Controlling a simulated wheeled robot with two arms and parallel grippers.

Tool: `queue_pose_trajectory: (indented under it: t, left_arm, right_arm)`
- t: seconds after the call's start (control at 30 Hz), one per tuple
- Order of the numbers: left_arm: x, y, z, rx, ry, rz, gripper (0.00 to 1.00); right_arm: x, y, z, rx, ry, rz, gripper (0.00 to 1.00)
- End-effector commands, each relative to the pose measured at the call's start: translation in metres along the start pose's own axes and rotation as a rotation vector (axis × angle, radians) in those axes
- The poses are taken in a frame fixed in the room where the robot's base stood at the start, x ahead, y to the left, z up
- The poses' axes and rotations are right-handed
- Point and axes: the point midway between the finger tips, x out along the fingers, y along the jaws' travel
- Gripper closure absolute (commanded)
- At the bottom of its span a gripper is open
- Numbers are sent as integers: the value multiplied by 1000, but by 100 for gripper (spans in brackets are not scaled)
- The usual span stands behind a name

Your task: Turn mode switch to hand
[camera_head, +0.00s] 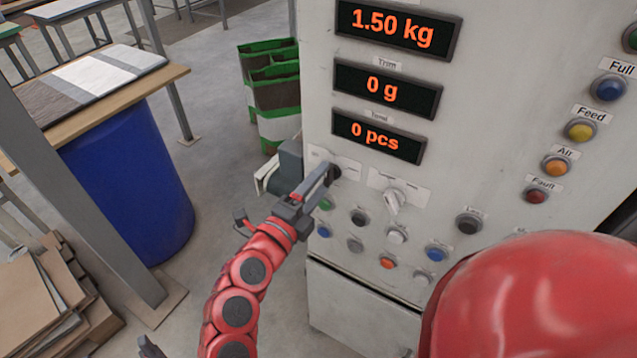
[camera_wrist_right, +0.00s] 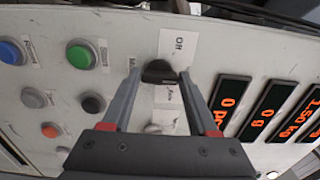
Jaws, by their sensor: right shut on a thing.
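The mode switch is a small black knob (camera_head: 335,171) on the front of the pale machine panel, left of a white selector (camera_head: 394,203). My right gripper (camera_head: 328,176) reaches it from the lower left and hides part of it. In the right wrist view the knob (camera_wrist_right: 159,72) sits between the two fingertips (camera_wrist_right: 158,75), and the gripper is shut on it. White labels surround it; one reads "Off", the others are too small or covered to read surely. A dark shape at the bottom left of the head view may be part of my left gripper.
Several coloured push buttons (camera_head: 396,236) lie below the switches, close to my right gripper. Three red-lit displays (camera_head: 384,89) are above. A blue drum (camera_head: 130,185) under a wooden table (camera_head: 100,82) and flattened cardboard (camera_head: 45,300) stand at left.

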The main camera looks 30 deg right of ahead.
Motion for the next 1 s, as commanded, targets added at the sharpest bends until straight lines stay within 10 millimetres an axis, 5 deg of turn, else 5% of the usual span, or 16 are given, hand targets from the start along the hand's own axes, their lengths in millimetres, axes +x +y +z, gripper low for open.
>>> queue_pose_trajectory:
  t: [0.07, 0.1, 0.27, 0.67, 1.0]
  left_arm:
    - [0, 0, 0, 0, 0, 0, 19]
    - [0, 0, 0, 0, 0, 0, 19]
    - [0, 0, 0, 0, 0, 0, 19]
    - [2, 0, 0, 0, 0, 0, 19]
    - [14, -1, -2, 0, 0, 0, 19]
  right_arm:
    - [0, 1, 0, 0, 1, 3, 96]
    - [0, 1, 0, 0, 1, 3, 37]
    - [0, 1, 0, 0, 1, 2, 10]
    - [-9, 0, 1, -2, -3, 2, 10]
    - [-90, -2, 3, -3, -11, -1, 10]
